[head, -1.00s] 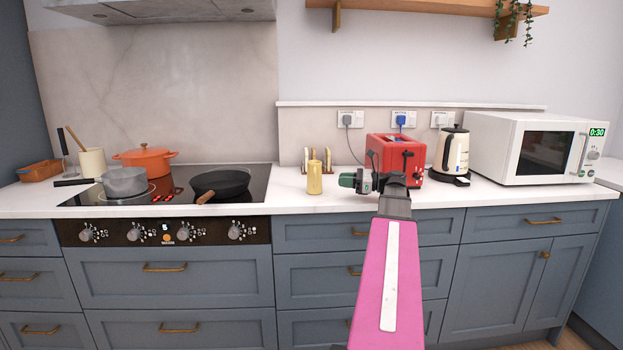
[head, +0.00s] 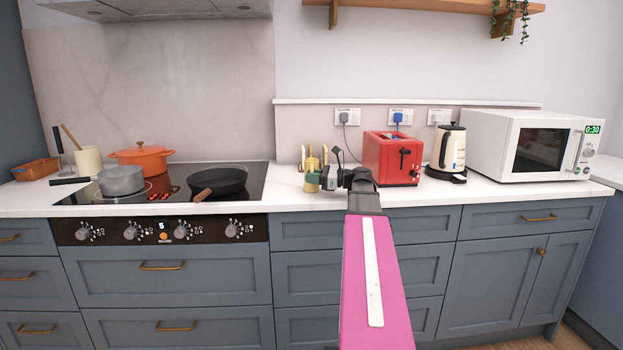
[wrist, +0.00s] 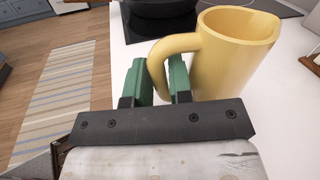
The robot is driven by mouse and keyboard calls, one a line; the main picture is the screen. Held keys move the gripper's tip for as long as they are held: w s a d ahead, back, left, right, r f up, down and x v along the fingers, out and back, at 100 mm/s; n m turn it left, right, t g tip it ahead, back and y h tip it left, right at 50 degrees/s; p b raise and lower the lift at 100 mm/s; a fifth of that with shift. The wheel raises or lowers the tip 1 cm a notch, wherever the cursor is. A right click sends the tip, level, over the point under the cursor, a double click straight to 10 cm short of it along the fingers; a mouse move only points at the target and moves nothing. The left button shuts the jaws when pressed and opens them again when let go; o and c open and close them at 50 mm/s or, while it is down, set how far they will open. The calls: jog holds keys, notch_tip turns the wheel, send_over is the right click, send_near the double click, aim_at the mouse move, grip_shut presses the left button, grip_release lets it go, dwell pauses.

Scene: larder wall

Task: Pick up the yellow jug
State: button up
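The yellow jug (wrist: 232,55) fills the upper right of the wrist view. In the head view the jug (head: 312,178) stands on the white counter, right of the hob, partly covered by my gripper (head: 325,178). In the wrist view my gripper's two green fingers (wrist: 160,80) are on either side of the jug's handle (wrist: 172,45), which passes between them. Little or no gap shows between handle and fingers. I cannot tell whether they press on it. The jug's base is hidden in the wrist view.
A red toaster (head: 393,158) stands just right of my gripper, then a kettle (head: 447,152) and a microwave (head: 525,145). A toast rack (head: 303,157) is behind the jug. A black frying pan (head: 222,182) sits on the hob to the left, its handle pointing forward.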

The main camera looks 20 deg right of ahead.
grip_shut()
jog(key=shift+r, duration=0.2)
